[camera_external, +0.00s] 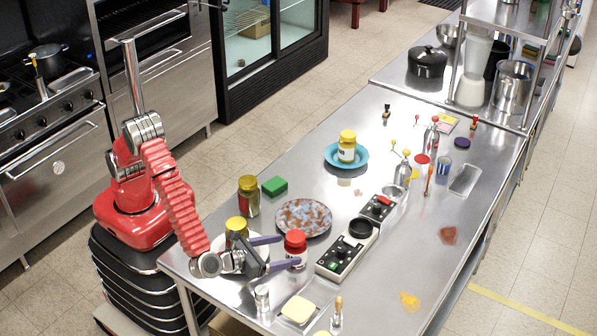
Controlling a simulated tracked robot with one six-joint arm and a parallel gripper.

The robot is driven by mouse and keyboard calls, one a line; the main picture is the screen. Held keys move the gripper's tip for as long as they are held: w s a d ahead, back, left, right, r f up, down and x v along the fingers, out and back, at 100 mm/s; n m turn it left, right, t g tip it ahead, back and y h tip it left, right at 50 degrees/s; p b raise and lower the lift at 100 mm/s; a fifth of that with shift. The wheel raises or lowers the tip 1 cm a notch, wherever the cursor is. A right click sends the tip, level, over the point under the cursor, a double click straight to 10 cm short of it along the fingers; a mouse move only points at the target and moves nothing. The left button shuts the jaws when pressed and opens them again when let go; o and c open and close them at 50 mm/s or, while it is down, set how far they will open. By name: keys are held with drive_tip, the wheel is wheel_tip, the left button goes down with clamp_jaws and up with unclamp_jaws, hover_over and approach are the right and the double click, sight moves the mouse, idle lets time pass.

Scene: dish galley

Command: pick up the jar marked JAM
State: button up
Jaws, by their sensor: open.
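Several lidded jars stand on the steel table. I cannot read the word JAM on any of them. A jar with a yellow lid and a pale label (347,149) stands on a blue plate. A darker yellow-lidded jar (249,200) stands left of the speckled plate. Another yellow-lidded jar (237,227) is on a white plate, partly hidden by my gripper. A red-lidded jar (295,240) stands at the fingertips. My gripper (289,251) is low over the near left table, with its purple fingers apart. The fingertips lie close to the red-lidded jar; I cannot tell whether they touch it.
A green block (274,186) and a speckled plate (304,218) lie behind the gripper. A black-and-grey control box (346,250) stands right of the red-lidded jar. Small bottles and tools crowd the far right. The right front table (440,275) is mostly clear, with small spills.

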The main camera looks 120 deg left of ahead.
sight(296, 247)
drive_tip(key=shift+x, duration=2.55)
drive_tip(key=shift+r, duration=0.15)
drive_tip(key=shift+c, duration=0.5)
drive_tip(key=c, duration=1.4)
